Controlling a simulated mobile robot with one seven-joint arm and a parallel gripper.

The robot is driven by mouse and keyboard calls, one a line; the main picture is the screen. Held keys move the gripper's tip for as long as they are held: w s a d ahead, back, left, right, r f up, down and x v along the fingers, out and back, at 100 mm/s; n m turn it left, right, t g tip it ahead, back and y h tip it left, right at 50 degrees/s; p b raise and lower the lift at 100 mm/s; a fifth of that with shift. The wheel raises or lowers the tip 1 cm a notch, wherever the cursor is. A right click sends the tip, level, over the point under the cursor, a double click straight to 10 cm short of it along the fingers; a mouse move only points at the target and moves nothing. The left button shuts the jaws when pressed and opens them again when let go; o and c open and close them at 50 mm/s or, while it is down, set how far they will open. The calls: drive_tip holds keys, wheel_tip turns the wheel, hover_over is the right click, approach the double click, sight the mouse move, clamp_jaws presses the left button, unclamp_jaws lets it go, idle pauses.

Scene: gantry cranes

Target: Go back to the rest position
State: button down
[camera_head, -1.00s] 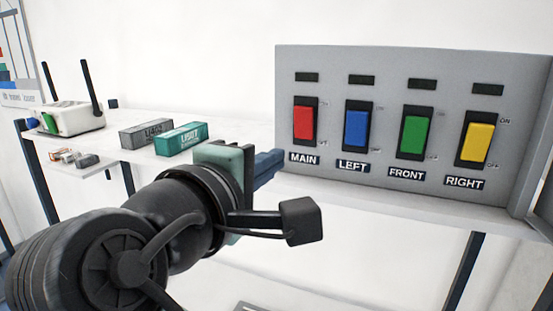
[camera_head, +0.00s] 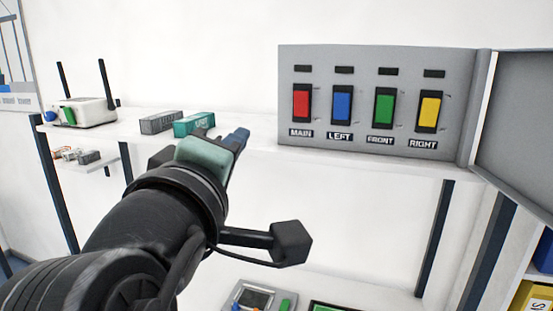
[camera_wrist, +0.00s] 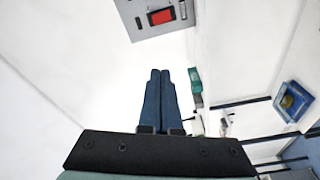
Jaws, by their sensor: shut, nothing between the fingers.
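My gripper (camera_head: 240,135) is raised in front of the white shelf in the head view, with its blue fingers pointing up and to the right. In the wrist view its two fingers (camera_wrist: 160,75) lie together with nothing between them. It touches none of the switches. The grey switch panel (camera_head: 375,62) stands to the right of my gripper, with a red MAIN switch (camera_head: 302,103), a blue LEFT switch (camera_head: 342,106), a green FRONT switch (camera_head: 383,108) and a yellow RIGHT switch (camera_head: 428,111). The red switch also shows at the top of the wrist view (camera_wrist: 161,16).
A grey container (camera_head: 159,122) and a teal container (camera_head: 194,123) stand on the shelf behind my gripper. A white router (camera_head: 88,111) with two antennas is at the left. The panel's open door (camera_head: 520,120) is at the right. A grey device (camera_head: 254,296) lies on a lower surface.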

drive_tip(key=s+d+r+m+t+y+b, duration=0.2)
drive_tip(key=s+d+m+t+b, duration=0.3)
drive_tip(key=s+m+t+b, duration=0.3)
drive_tip(key=s+m+t+y, duration=0.1)
drive_tip(key=s+m, duration=0.2)
drive_tip(key=m, duration=0.1)
drive_tip(key=shift+b, duration=0.3)
drive_tip(key=shift+s+r, duration=0.1)
